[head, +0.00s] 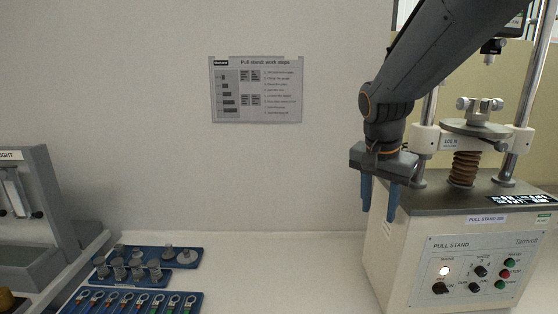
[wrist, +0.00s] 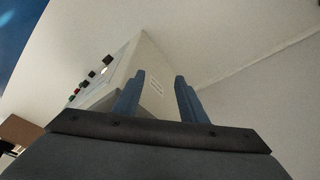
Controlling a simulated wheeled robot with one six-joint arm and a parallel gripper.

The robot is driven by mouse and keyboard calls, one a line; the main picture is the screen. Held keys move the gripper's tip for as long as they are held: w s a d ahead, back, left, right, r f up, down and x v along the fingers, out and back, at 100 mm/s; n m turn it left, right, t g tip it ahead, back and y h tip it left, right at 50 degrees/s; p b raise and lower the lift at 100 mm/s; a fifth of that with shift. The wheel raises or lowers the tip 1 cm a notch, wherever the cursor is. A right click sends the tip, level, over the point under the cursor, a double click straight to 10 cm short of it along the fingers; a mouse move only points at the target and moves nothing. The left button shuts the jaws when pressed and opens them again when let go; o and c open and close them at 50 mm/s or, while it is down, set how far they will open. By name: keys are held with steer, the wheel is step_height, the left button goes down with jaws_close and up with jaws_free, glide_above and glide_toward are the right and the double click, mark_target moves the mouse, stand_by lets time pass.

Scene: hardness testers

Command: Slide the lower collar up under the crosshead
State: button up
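The pull stand (head: 465,255) is at the right of the head view, with two upright steel columns. A white crosshead (head: 455,142) with a force label spans the columns, above a brown bellows (head: 464,168). A collar-like ring (head: 420,181) sits at the foot of the left column, partly behind my gripper; I cannot tell for sure whether it is the lower collar. My gripper (head: 379,208) points down with its blue fingers apart and empty, at the left of the stand's body. The fingers also show apart in the wrist view (wrist: 160,77), with the stand's side behind them.
The stand's front panel has knobs and buttons (head: 505,274). Blue trays (head: 150,270) with grey fittings and coloured-ring parts lie at lower left. A grey tester (head: 55,215) stands at far left. The table between trays and stand is clear. A work-steps poster (head: 257,90) hangs behind.

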steer(key=s+a+f+n+g+y+b, duration=0.1)
steer(key=s+a+f+n, duration=0.3)
steer(key=s+f+n, duration=0.5)
steer(key=s+f, duration=0.5)
steer(key=f, duration=0.1)
steer(key=shift+f+y, duration=0.15)
steer(key=shift+y, duration=0.25)
steer(key=shift+d, duration=0.15)
